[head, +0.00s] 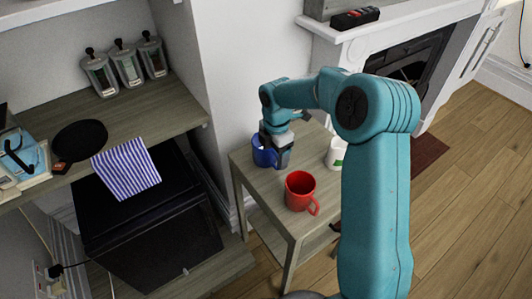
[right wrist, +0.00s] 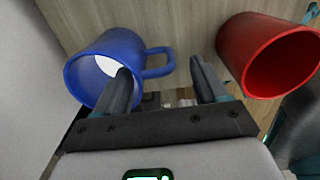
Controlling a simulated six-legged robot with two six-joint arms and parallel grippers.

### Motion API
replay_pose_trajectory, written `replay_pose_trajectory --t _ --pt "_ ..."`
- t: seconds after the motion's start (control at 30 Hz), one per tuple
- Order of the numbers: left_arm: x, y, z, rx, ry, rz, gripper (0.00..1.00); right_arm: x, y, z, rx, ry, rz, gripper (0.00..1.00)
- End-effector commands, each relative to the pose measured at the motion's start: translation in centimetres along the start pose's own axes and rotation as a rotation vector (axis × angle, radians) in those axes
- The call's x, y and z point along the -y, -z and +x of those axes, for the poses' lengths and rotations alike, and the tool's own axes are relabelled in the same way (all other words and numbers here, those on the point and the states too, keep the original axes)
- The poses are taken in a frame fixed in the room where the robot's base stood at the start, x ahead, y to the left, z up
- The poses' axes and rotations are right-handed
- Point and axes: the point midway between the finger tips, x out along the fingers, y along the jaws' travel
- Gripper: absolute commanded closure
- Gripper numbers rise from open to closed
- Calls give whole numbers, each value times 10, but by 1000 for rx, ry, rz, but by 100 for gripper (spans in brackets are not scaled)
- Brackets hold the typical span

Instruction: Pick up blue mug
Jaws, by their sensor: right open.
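The blue mug (head: 262,157) stands on a small wooden side table (head: 247,176), near its far left corner. My right gripper (head: 277,157) points down right at the mug, on its right side. In the right wrist view the blue mug (right wrist: 88,60) is at the upper left, its handle towards the right. The jaws of my right gripper (right wrist: 160,68) are apart. The left finger overlaps the mug's mouth; the handle shows between the two fingers. I cannot tell if either finger touches it. My left gripper is out of view.
A red mug (head: 299,188) stands in front of the blue one, also in the right wrist view (right wrist: 236,47). A white mug (head: 335,153) is at the right, partly behind my arm. A wall (head: 228,60) is close behind the table. A shelf unit (head: 150,112) stands left.

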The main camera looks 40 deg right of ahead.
Motion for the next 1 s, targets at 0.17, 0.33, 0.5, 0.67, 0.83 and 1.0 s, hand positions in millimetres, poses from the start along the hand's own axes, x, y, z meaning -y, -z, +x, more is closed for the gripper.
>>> replay_pose_trajectory --t 0.17,0.33,0.5,0.67,0.83,1.0 --pt "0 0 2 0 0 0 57 1 -4 30 -1 5 1 28" --pt "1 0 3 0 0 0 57 -1 -5 48 -1 3 0 28" --pt "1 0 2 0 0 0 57 -1 -5 49 0 1 0 28" --pt "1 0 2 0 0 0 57 -1 -5 49 0 1 0 57" --pt "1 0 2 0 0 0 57 -1 -5 48 0 0 0 100" --pt "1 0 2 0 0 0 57 -1 -5 48 0 0 0 100"
